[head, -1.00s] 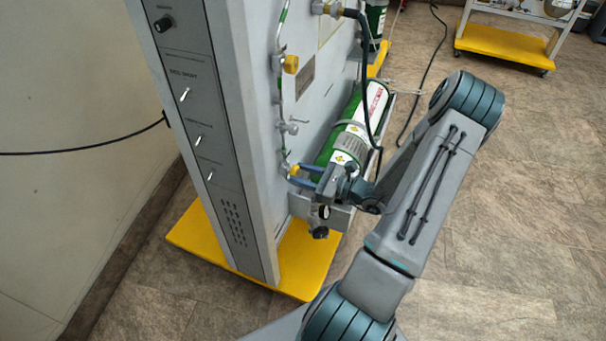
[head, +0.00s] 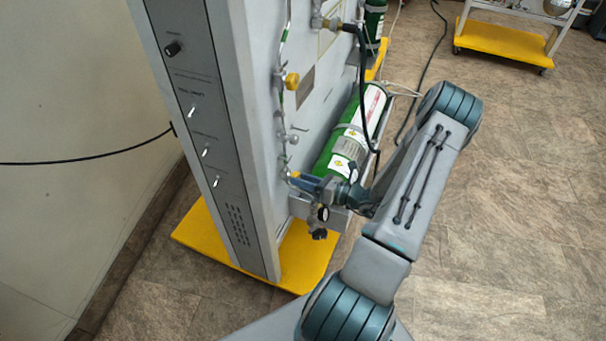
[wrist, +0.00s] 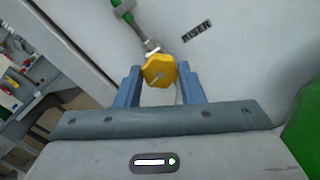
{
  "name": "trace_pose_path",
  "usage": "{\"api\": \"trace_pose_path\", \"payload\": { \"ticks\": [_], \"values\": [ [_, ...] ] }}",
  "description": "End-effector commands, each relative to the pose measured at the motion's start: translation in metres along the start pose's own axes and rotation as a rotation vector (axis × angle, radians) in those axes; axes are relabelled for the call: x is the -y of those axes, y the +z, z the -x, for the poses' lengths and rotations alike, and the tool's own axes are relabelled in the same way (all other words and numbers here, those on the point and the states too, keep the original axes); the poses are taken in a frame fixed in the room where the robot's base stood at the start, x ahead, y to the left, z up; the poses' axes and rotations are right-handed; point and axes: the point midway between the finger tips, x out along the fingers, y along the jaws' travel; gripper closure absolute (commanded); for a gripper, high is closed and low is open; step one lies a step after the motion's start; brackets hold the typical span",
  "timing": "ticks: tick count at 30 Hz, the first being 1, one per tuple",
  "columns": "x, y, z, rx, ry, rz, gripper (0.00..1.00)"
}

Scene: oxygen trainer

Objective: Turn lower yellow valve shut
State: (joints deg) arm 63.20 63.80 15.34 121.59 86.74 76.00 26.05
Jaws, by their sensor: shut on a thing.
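The lower yellow valve (wrist: 160,71) is a yellow knob on a thin pipe on the grey panel, under a "RISER" label in the wrist view. It sits between the two blue fingers of my gripper (wrist: 161,85), which is shut on it. In the head view my gripper (head: 306,183) is against the panel low down and hides most of this valve. The upper yellow valve (head: 291,81) is higher on the same pipe, clear of my gripper.
A green cylinder (head: 336,146) lies strapped close beside my gripper, on the panel's side. A black hose (head: 367,95) hangs above it. The trainer stands on a yellow base (head: 305,262). Open floor lies to the right, with a yellow-based cart (head: 500,43) at the back.

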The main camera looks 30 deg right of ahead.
Motion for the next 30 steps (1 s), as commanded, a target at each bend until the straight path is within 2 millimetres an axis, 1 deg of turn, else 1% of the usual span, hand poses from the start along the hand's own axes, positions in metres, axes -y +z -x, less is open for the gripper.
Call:
{"api": "trace_pose_path", "payload": {
  "ticks": [1, 6, 15, 21, 30],
  "values": [
    [-0.0018, 0.0029, 0.0003, 0.000, 0.000, -0.046, 0.88],
    [-0.0016, 0.0024, 0.0002, 0.000, 0.000, -0.205, 0.88],
    [-0.0009, 0.0012, 0.0001, 0.000, 0.000, -0.442, 0.88],
    [-0.0004, 0.0008, 0.0002, 0.000, -0.001, -0.544, 0.88],
    [0.0004, -0.0001, 0.0004, 0.000, -0.001, -0.613, 0.88]
  ]
}}
